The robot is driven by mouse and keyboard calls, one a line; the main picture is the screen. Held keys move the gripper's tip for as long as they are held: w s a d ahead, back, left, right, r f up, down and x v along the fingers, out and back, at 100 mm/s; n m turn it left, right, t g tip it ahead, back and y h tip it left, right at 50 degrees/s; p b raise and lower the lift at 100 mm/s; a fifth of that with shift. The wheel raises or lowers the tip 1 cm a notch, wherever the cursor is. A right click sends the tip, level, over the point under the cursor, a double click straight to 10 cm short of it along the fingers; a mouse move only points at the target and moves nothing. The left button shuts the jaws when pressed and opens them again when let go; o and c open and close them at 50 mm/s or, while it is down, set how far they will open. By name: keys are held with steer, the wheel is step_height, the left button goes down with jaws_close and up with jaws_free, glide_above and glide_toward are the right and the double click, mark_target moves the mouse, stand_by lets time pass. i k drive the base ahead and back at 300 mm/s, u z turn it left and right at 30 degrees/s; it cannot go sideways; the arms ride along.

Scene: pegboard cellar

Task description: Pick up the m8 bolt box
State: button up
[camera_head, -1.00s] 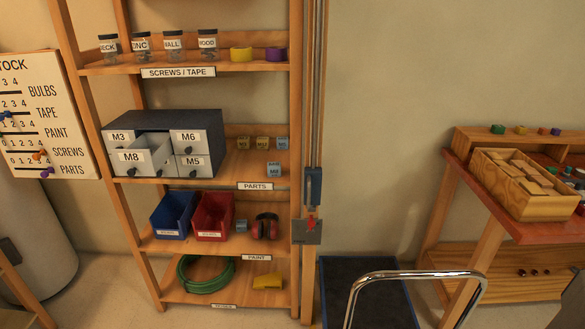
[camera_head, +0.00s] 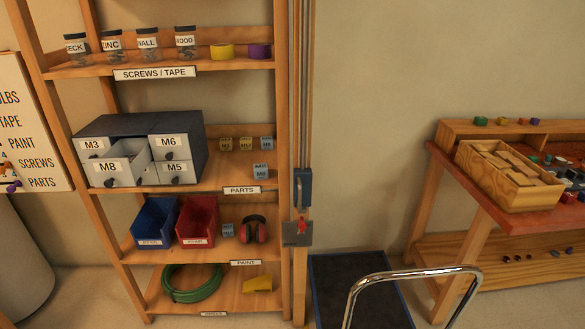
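A small light-blue box (camera_head: 261,171) with a label that seems to read M8 sits near the front edge of the parts shelf (camera_head: 216,181). It stands right of the grey drawer unit (camera_head: 190,138), apart from it. Behind it is a row of small boxes: two yellowish ones (camera_head: 226,144) and a light-blue one (camera_head: 266,143), their labels too small to read surely. The drawer unit has an M8 drawer (camera_head: 113,170) that appears pulled out. My gripper is not in view.
A wooden upright with a blue and grey fitting (camera_head: 303,189) stands right of the shelf. A chrome rail (camera_head: 415,273) rises in front of a dark mat (camera_head: 335,275). A red-topped bench (camera_head: 495,208) with a wooden box (camera_head: 508,196) stands at right.

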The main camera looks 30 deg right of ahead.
mark_target(261, 171)
steer(key=z, duration=0.65)
steer(key=k, duration=1)
steer(key=u, duration=0.05)
steer(key=i, duration=0.9)
